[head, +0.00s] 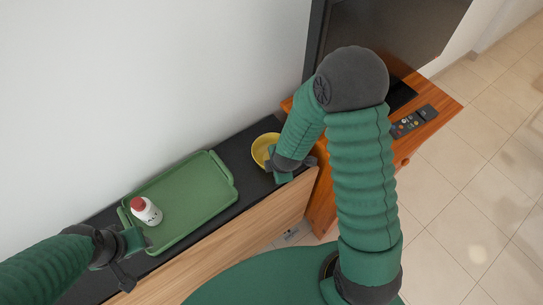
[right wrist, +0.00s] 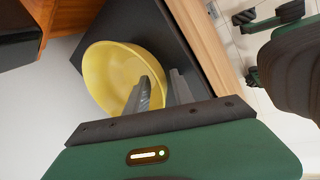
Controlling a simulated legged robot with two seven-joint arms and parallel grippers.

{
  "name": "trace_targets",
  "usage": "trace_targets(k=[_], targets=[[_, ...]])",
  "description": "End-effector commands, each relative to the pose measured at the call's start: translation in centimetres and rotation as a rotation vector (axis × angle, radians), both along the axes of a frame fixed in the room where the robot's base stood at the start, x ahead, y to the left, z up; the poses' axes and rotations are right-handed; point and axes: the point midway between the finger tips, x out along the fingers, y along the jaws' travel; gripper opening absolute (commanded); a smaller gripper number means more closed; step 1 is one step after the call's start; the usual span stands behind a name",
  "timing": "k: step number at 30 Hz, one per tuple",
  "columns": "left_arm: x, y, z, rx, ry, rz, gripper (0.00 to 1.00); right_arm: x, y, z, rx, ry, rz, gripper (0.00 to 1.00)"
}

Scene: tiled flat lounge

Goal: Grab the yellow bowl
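The yellow bowl (head: 262,147) stands on the dark top of the long cabinet, at the right end of the green tray. It also shows in the right wrist view (right wrist: 108,75). My right gripper (head: 287,170) is at the bowl's near right edge. In the right wrist view its two grey fingers (right wrist: 160,78) stand apart, one over the bowl's inside and one outside the rim, with the bowl's wall between them. Contact with the wall cannot be told. My left gripper (head: 138,262) is low left, near the front edge of the cabinet, with its fingers spread and nothing seen between them.
A green tray (head: 205,212) holds a white bottle with a red cap (head: 146,211), close to my left gripper. A wooden stand (head: 437,92) to the right carries a dark television (head: 420,30) and a remote (head: 414,121). A white wall rises behind the cabinet.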

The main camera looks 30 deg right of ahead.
Motion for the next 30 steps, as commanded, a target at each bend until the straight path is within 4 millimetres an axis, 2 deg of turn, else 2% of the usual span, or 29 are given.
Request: trace_targets(k=[3,9,30], targets=[[0.01,-0.02,0.05,0.0,0.0,-0.001,0.41,-0.03,0.07,0.12,-0.001,-0.001,0.0,0.26],[0.01,-0.02,0.05,0.0,0.0,-0.001,0.41,-0.01,0.21,0.15,-0.004,0.0,0.001,0.0],[0.01,-0.02,0.05,0.0,0.0,-0.001,0.41,0.01,0.12,0.16,-0.003,-0.001,0.0,0.0]])
